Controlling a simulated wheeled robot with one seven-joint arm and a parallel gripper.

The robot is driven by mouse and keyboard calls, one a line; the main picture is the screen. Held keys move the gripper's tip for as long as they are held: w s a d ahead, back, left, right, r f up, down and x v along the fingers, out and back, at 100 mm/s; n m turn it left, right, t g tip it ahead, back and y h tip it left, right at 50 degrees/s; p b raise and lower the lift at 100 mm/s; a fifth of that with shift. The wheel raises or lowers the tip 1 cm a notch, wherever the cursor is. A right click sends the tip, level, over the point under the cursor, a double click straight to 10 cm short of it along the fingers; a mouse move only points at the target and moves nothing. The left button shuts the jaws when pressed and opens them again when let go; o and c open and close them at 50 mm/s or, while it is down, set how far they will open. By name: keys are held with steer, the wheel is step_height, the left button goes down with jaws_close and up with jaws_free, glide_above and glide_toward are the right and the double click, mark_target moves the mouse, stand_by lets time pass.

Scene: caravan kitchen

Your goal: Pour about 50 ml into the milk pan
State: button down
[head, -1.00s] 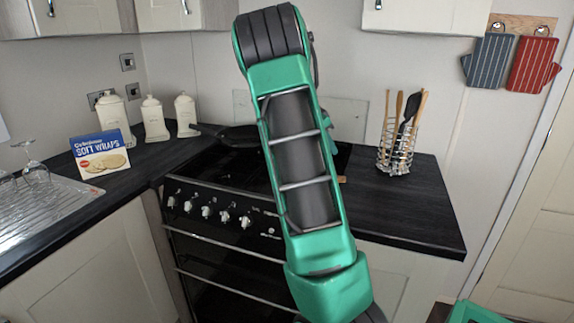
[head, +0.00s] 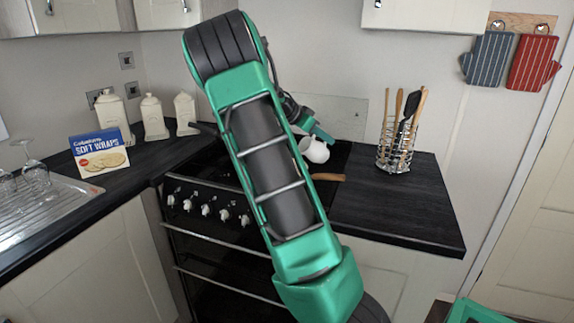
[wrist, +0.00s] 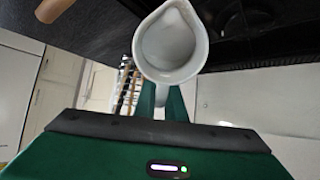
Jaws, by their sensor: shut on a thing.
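A white jug (head: 314,150) shows beside my arm over the hob in the head view, and it looks tilted. In the wrist view I look at its round mouth and pouring lip (wrist: 168,45). My gripper (wrist: 165,101) is shut on the jug. I cannot make out clearly how much liquid is inside, and no stream shows. A wooden handle (head: 328,177), probably the milk pan's, sticks out to the right of my arm, below the jug. The pan's body is hidden behind my arm. A wooden handle end (wrist: 53,9) also shows in the wrist view.
A utensil rack (head: 396,150) stands on the dark worktop (head: 410,205) to the right of the hob. A dark pan handle (head: 203,129) shows at the hob's back left. Canisters (head: 153,118) and a wraps box (head: 99,152) stand farther left. The front right worktop is clear.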

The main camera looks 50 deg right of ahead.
steer(key=shift+r, duration=0.1)
steer(key=shift+w+a+r+g+h+p, duration=0.15)
steer(key=shift+a+r+g+h+p, duration=0.15)
steer(key=shift+r+h+p, duration=0.35)
steer(key=shift+w+a+r+g+h+p, duration=0.25)
steer(key=shift+a+r+h+p, duration=0.2)
steer(key=shift+h+p, duration=0.6)
stand_by(1.5)
steer(key=shift+s+d, duration=0.1)
steer(key=f+y, duration=0.1)
steer(key=d+f+t+y, duration=0.1)
steer(key=y, duration=0.1)
steer(key=shift+s+d, duration=0.2)
steer(key=shift+s, duration=0.2)
steer(key=shift+d+f+t+y, duration=0.1)
steer(key=shift+d+t+y, duration=0.2)
steer(key=shift+y, duration=0.6)
steer(key=shift+a+f, duration=0.1)
steer(key=shift+f, duration=0.05)
steer(key=shift+s+d+f+t+y, duration=0.15)
steer(key=shift+d+f+t+y, duration=0.15)
steer(key=shift+f+y, duration=0.2)
steer(key=shift+d+f+y+b, duration=0.3)
steer(key=shift+f+y, duration=0.2)
steer(key=shift+f, duration=0.15)
